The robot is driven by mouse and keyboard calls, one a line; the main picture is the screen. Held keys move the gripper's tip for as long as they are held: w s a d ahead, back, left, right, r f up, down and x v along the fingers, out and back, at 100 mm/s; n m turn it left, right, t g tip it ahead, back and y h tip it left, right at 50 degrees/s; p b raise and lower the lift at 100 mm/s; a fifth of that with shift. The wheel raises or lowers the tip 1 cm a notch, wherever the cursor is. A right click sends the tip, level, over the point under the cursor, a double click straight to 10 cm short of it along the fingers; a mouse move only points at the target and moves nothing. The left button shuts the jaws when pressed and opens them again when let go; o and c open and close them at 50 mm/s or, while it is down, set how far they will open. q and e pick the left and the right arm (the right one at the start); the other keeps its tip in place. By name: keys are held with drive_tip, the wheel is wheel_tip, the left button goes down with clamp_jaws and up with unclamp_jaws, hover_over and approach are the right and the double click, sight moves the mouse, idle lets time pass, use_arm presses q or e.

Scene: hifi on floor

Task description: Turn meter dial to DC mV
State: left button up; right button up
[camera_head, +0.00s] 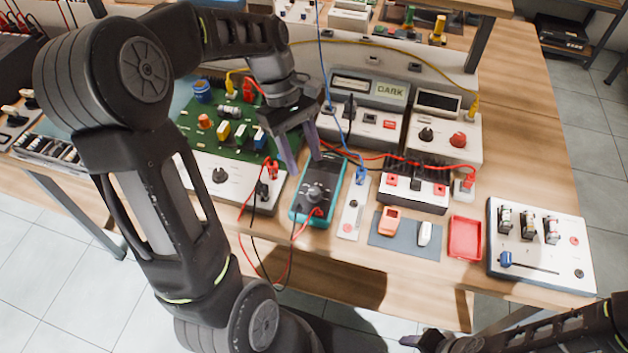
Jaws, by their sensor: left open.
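The meter (320,191) is a dark-faced handheld unit with a teal case, lying on the wooden bench. Its dial (314,193) is a round knob near the middle of its face; the position it points to is too small to read. My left gripper (301,163) points down over the meter's upper part, its two purple-grey fingers apart with nothing between them. It hides part of the meter's top end. My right gripper (416,341) shows at the bottom edge, below the bench front; its finger state is unclear.
Red and black leads run from the meter's lower end. A green circuit board (220,130) stands left. A white strip (354,205), a grey mat (385,242), a red tray (465,238) and a switch panel (540,245) lie right.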

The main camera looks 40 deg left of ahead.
sight(314, 190)
use_arm(q)
drive_tip(key=x, duration=0.7)
drive_tip(key=shift+s+d+f+p, duration=0.1)
drive_tip(key=shift+d+f+p, duration=0.1)
drive_tip(key=shift+f+p, duration=0.1)
clamp_jaws()
idle(0.4)
